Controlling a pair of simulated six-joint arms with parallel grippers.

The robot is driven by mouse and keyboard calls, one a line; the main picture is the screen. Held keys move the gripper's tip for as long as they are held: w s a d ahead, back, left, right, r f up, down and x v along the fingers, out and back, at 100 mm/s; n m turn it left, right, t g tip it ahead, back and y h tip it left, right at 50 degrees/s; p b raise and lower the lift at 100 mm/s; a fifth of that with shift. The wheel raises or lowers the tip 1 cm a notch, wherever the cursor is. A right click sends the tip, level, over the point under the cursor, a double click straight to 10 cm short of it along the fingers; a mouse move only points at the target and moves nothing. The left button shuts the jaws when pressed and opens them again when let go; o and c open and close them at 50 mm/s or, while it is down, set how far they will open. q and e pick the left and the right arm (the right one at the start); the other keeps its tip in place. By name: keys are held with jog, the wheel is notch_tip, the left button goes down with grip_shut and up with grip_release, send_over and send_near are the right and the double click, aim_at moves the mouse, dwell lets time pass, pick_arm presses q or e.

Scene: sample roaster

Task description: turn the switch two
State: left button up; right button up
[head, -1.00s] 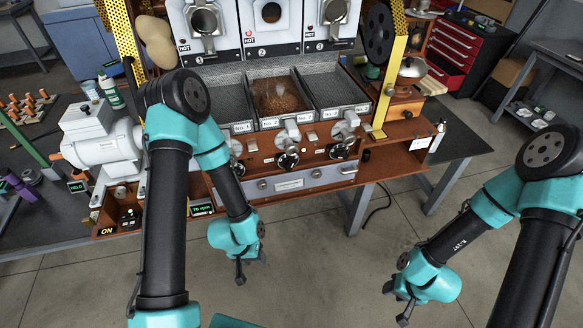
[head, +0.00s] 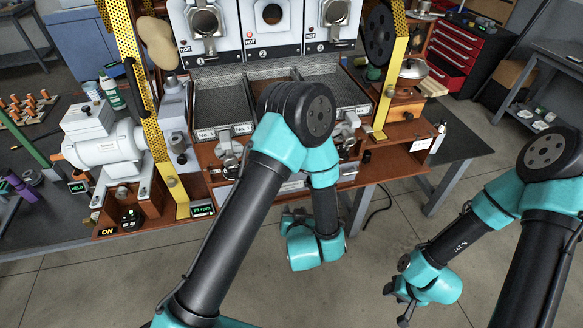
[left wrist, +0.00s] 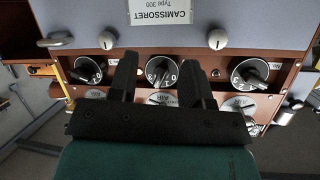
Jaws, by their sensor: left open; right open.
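My left gripper (left wrist: 158,62) is open. Its fingers appear on either side of the middle switch in that view; contact cannot be told. In the head view my left gripper (head: 291,216) is below the roaster front, and my left arm hides the middle switch. My right gripper (head: 402,299) is open and empty over the floor at the lower right.
The roaster's cooling trays (head: 223,102) stand above the switches, the middle one largely hidden by my arm. Yellow perforated posts (head: 394,66) flank it. A grey motor (head: 100,143) is at left. Open floor lies in front.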

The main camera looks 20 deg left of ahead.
pick_arm(q)
jog(key=s+d+r+t+y, duration=0.2)
jog(key=d+r+t+y, duration=0.1)
jog(key=r, duration=0.3)
jog(key=shift+s+d+r+y, duration=0.4)
jog(key=shift+d+y, duration=0.1)
jog(key=shift+d, duration=0.15)
jog(key=shift+w, duration=0.15)
jog(key=x, duration=1.7)
jog(key=shift+w, duration=0.15)
grip_shut()
